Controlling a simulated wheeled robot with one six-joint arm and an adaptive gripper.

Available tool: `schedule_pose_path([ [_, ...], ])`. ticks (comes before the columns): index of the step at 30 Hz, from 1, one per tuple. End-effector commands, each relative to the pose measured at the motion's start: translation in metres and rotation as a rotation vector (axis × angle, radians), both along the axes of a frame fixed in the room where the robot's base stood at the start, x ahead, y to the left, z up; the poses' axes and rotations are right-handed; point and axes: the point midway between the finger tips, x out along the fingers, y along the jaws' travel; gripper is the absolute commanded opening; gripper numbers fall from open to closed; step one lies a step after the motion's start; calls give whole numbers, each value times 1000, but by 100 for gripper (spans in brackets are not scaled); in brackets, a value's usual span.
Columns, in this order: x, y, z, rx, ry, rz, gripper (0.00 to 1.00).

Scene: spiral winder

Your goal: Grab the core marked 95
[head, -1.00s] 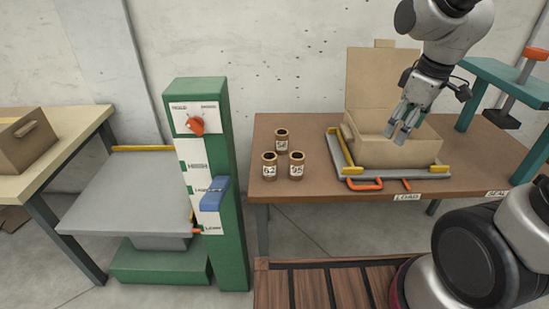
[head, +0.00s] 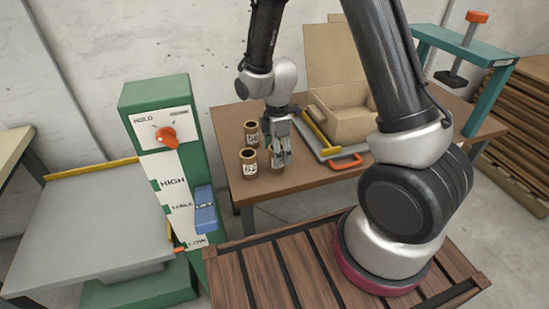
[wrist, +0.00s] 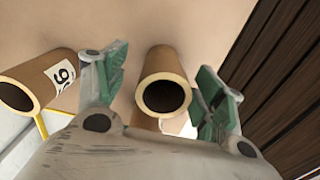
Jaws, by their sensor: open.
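My gripper (head: 281,160) points down over the front right core on the table, its fingers open. In the wrist view a brown tube core (wrist: 165,65) stands between the two spread fingers, with a gap on both sides; its label is not visible there. The front left core (head: 248,163), marked 62, stands just left of my gripper. The back core (head: 251,134) stands behind; in the wrist view it shows at left (wrist: 40,82) with a partly readable label.
The green lift post (head: 165,170) stands left of the table. A green press (head: 462,62) stands at right.

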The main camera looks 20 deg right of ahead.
Motion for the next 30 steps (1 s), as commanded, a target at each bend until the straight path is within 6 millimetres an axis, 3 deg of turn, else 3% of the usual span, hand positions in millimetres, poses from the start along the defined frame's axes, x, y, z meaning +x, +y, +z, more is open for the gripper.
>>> schedule_pose_path([
  [7,-4,4,-37,-1,3,-1,69],
  [16,-4,4,-43,0,0,-2,69],
  [24,-4,4,-42,0,0,-2,20],
  [30,-4,4,-42,0,0,-2,20],
])
